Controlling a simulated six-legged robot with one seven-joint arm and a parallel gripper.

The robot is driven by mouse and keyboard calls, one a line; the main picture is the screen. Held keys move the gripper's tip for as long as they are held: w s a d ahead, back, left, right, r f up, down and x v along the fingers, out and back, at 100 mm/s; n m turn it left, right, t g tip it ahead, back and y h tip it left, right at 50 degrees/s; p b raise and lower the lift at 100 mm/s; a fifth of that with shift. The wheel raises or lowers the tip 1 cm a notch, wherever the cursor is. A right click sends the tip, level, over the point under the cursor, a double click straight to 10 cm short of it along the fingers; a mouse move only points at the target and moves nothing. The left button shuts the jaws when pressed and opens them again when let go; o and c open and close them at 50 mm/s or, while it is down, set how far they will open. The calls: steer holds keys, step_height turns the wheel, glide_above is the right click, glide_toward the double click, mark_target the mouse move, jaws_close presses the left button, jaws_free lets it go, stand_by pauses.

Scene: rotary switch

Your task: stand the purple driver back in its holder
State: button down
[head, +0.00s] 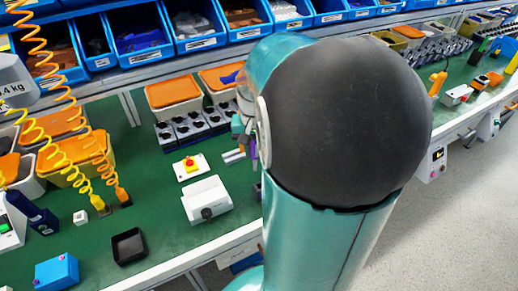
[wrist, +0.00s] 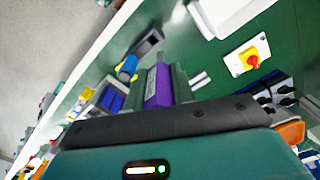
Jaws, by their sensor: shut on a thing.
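The purple driver (wrist: 158,88) is between the fingers of my gripper (wrist: 162,78) in the wrist view. My gripper is shut on it. In the head view a little of the purple driver (head: 254,147) shows below my gripper (head: 241,126), beside the large dark joint of my arm, which hides much of that area. Just beyond the fingers in the wrist view is a grey block with a dark recess (wrist: 149,42); I cannot tell for certain whether it is the holder. A blue-handled thing (wrist: 127,68) stands close to it. The driver's lower end is hard to make out.
Several orange-lidded bins (head: 173,92) line the back. A black tray (head: 129,246) and a blue box (head: 57,272) are at the front left.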

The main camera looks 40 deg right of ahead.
step_height(320, 180, down, 6)
steer(key=s, duration=0.1)
steer(key=shift+s+d, duration=0.25)
steer(key=shift+s, duration=0.1)
stand_by(0.6)
steer(key=shift+f, duration=0.5)
stand_by(0.8)
steer(key=shift+f, duration=0.35)
steer(key=shift+f, duration=0.35)
steer(key=shift+f, duration=0.35)
steer(key=shift+f, duration=2)
steer(key=c, duration=1.1)
jaws_free()
